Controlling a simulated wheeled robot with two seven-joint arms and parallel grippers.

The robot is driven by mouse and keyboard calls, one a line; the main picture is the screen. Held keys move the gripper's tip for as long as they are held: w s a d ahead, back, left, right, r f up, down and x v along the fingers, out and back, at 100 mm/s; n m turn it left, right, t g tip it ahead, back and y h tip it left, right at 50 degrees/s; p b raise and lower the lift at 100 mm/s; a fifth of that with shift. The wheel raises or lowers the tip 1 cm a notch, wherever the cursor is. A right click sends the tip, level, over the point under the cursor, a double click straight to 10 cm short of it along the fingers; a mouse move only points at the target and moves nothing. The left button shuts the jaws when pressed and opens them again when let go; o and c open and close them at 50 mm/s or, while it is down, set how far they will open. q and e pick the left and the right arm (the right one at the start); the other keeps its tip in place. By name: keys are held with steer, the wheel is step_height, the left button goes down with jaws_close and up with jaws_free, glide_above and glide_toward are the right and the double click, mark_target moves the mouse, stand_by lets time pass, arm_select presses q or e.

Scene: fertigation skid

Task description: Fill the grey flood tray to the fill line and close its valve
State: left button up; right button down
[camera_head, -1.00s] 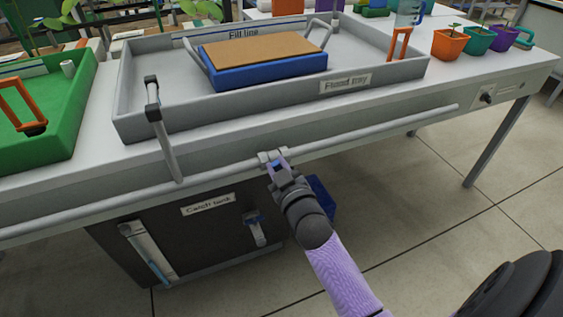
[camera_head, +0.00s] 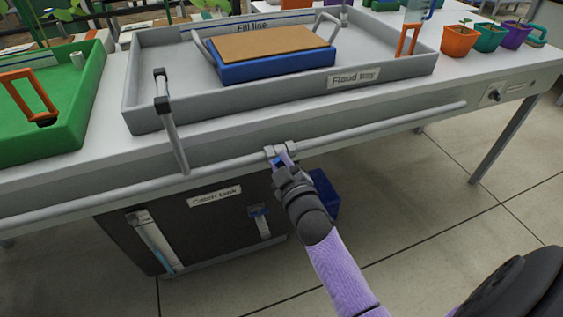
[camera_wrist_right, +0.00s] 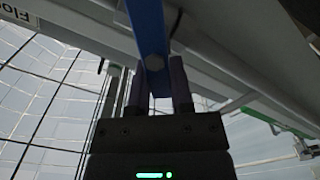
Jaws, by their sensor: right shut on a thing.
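The grey flood tray (camera_head: 180,112) lies on the bench, with a "Flood tray" label on its front wall. A "Fill line" label (camera_head: 252,27) marks its back wall; I cannot tell any water level in it. A valve (camera_head: 272,152) sits on the grey pipe along the bench front, below the tray. My right gripper (camera_head: 282,162) is at this valve, shut on its blue lever (camera_wrist_right: 149,40), which runs between the fingers in the right wrist view. The fingers hide part of the lever. My left gripper is not in view.
A blue block with a brown top (camera_head: 275,68) stands in the flood tray. A grey bent tube (camera_head: 172,125) hangs over its front left corner. A green tray (camera_head: 70,130) is at left, plant pots (camera_head: 460,42) at right. A dark catch tank (camera_head: 190,235) stands below.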

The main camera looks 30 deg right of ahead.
steer(key=c, duration=0.7)
jaws_free()
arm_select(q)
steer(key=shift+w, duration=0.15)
arm_select(e)
steer(key=shift+o, duration=0.9)
arm_select(q)
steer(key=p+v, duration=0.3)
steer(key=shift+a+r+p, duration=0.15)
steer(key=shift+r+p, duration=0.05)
steer(key=shift+p, duration=0.1)
arm_select(e)
steer(key=v, duration=1)
